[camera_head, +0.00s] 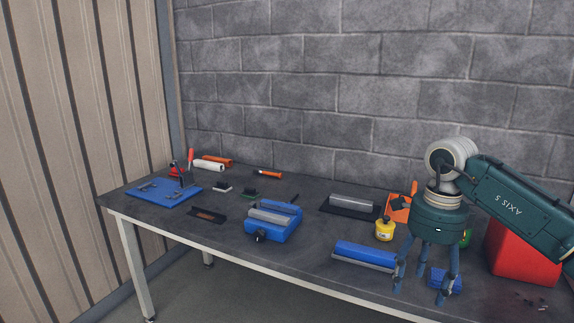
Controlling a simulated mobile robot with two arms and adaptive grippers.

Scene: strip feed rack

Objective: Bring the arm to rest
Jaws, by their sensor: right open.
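My right arm comes in from the right edge, and its gripper (425,285) hangs pointing down over the right part of the dark workbench (305,231). Its fingers are spread apart and I see nothing held between them. A small blue block (446,281) lies on the bench behind the fingers, partly hidden by them. A long blue piece with a grey metal strip (366,252) lies just left of the fingers. I cannot tell whether the fingers touch anything. My left gripper is not in view.
A blue device with a grey bar (272,222) sits mid-bench. A dark plate with a metal block (351,205), a yellow bottle (385,230) and a red container (524,254) stand near my arm. A blue mat (164,195) lies far left. A block wall bounds the back.

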